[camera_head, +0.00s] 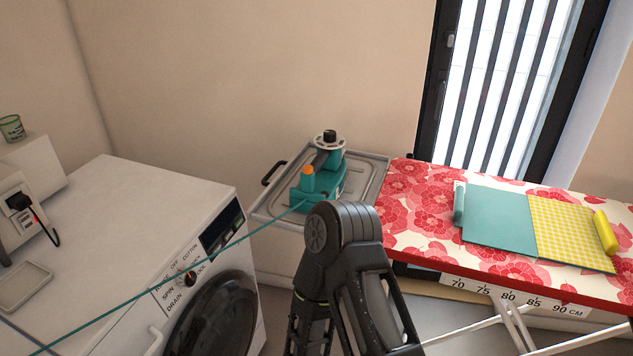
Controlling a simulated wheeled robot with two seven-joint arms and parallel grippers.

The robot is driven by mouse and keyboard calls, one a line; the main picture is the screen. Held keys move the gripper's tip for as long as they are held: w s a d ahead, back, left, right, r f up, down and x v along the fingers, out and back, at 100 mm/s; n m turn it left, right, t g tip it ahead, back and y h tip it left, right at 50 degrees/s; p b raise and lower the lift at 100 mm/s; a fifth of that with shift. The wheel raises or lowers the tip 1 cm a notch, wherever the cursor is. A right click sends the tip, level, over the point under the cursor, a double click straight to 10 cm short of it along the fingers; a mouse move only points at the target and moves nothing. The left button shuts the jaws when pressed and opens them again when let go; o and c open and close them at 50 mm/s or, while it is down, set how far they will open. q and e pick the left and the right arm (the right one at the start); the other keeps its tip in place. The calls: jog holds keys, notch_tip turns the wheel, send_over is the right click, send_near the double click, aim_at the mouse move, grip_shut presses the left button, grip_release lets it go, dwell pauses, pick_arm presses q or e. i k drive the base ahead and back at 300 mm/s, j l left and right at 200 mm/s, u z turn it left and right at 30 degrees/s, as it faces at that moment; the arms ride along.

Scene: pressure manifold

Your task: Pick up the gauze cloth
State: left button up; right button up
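Two cloth-like sheets lie flat side by side on the ironing board: a plain teal sheet (497,222) with a pale teal roll (459,203) at its left edge, and a yellow checked sheet (568,232) with a yellow roll (605,232) at its right edge. I cannot tell which, if either, is gauze. One of my black arms rises from the bottom centre and bends at a joint, left of the sheets and apart from them. No gripper fingers show in this view.
The red floral ironing board (425,205) stands at right below a window. A teal device (320,180) sits on a grey tray (372,170); a thin teal line runs from it across the white washing machine (130,215).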

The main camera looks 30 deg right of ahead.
aim_at(567, 232)
jog(key=z, duration=2.65)
jog(key=i+l+z, duration=0.1)
jog(key=l, duration=0.25)
jog(key=i+l, duration=0.1)
jog(key=l, duration=0.3)
jog(key=i+l+z, duration=0.15)
jog(key=l, duration=0.2)
jog(key=i+l, duration=0.1)
jog(key=l, duration=0.25)
jog(key=k+l+z, duration=0.05)
